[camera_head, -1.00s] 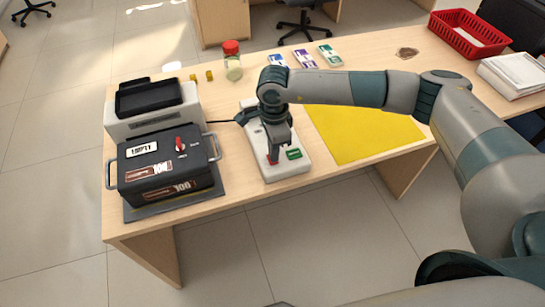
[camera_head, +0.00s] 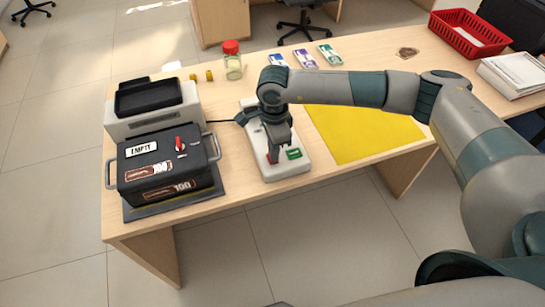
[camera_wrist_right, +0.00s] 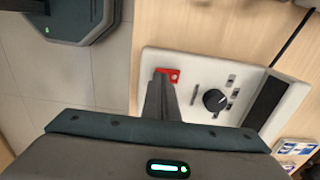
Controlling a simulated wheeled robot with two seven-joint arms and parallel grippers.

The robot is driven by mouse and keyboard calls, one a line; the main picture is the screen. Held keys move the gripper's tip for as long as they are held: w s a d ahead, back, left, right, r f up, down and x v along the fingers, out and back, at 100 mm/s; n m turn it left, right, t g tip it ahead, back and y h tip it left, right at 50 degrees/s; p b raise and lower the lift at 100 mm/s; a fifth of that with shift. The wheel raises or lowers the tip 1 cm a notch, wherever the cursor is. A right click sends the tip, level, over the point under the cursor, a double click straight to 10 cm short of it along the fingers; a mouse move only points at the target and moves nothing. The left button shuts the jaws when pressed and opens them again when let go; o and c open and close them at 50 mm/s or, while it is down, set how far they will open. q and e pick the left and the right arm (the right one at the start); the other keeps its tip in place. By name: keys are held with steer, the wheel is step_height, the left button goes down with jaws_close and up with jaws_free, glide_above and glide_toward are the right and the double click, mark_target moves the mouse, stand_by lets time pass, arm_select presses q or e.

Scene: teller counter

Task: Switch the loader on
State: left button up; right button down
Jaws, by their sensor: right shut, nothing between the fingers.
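That view also shows a black knob (camera_wrist_right: 215,99) on the white box (camera_wrist_right: 150,58). The green button does not show there. My left gripper is not in view.
Left of the white box stands a black case (camera_head: 165,163) marked EMPTY and 100, with a red lever (camera_head: 180,143) on top. A grey-and-black machine (camera_head: 150,123) is behind it. A yellow mat (camera_head: 365,135) lies to the right. A red-lidded jar (camera_head: 232,62) stands behind.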

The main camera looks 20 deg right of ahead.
mark_target(279, 163)
steer(key=shift+s+d+f+b, duration=0.1)
steer(key=shift+d+f+b, duration=0.2)
steer(key=shift+f+b, duration=0.3)
steer(key=shift+s+d+f+b, duration=0.15)
steer(key=shift+d+f+b, duration=0.1)
steer(key=shift+f+b, duration=0.3)
steer(key=shift+s+d+f+b, duration=0.1)
steer(key=shift+d+f+b, duration=0.2)
steer(key=shift+f+b, duration=0.3)
stand_by(0.7)
steer(key=shift+r, duration=0.1)
steer(key=shift+w+a+r+p, duration=0.15)
steer(key=shift+r+p, duration=0.25)
steer(key=shift+r, duration=0.7)
steer(key=shift+a+r+p, duration=0.2)
steer(key=shift+r+p, duration=0.15)
steer(key=shift+r, duration=0.8)
steer(key=shift+w+a+r+p, duration=0.15)
steer(key=shift+r+p, duration=0.25)
steer(key=shift+r, duration=0.7)
steer(key=shift+a+r, duration=0.1)
